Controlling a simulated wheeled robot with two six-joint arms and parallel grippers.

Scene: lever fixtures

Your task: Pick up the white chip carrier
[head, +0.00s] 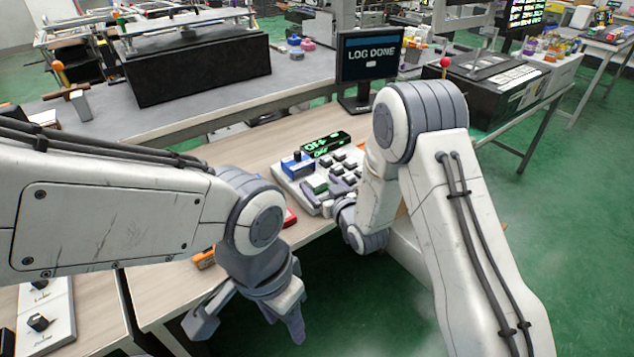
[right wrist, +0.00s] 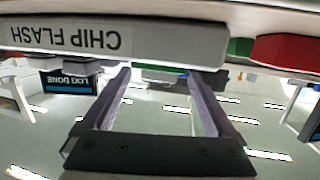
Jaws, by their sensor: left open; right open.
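I cannot make out the white chip carrier for sure in either view. A light console (head: 283,180) with a blue box, green blocks and several dark keys stands on the table in the head view. In the right wrist view its front plate (right wrist: 110,38) reads CHIP FLASH upside down. My right gripper (right wrist: 160,76) is open, with its fingertips close to that plate and no object clearly held. In the head view my right arm hides most of it. My left gripper (head: 250,330) is open and empty, low in front of the table edge.
A monitor (head: 369,57) reading LOG DONE stands behind the console. A red block (right wrist: 288,50) and a green block (right wrist: 240,47) show beside the plate. A panel with dark knobs (head: 38,322) lies at lower left.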

